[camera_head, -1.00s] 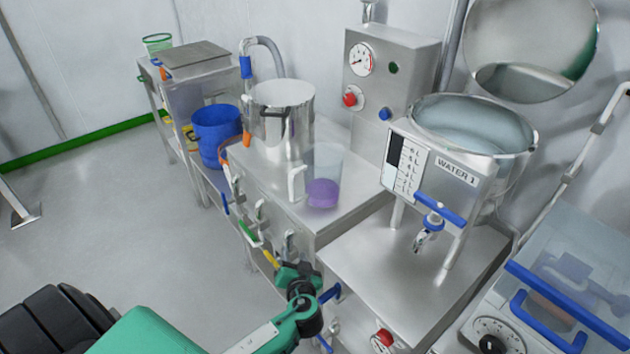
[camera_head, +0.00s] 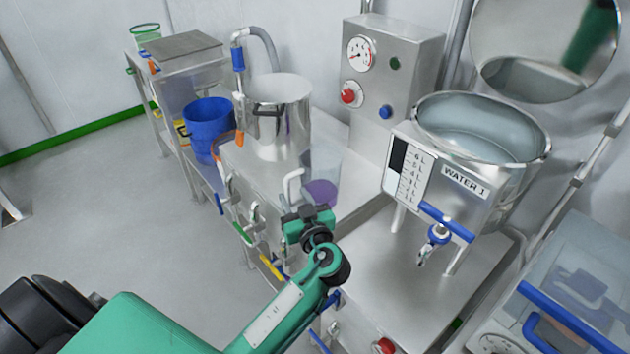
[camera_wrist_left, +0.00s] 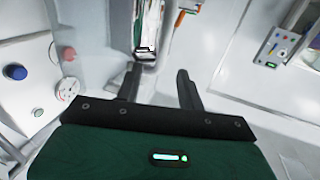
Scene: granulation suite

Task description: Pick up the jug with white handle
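The clear jug (camera_head: 327,165) with a white handle stands upright on the steel bench right of the steel pot, with purple contents in its bottom. Its white handle (camera_head: 290,183) faces left and forward. My left gripper (camera_head: 308,215) is just in front of the jug's lower part and hides some of it. In the left wrist view my left gripper (camera_wrist_left: 158,78) has its two dark fingers apart, with nothing seen between them. I cannot make out the jug for certain in that view. My right gripper is not in view.
The steel pot (camera_head: 278,125) stands left of the jug, with a blue bucket (camera_head: 210,130) farther left. The gauge box (camera_head: 388,75) stands behind. The WATER 1 tank (camera_head: 470,170) with its blue-handled tap is at right. Valves line the bench front.

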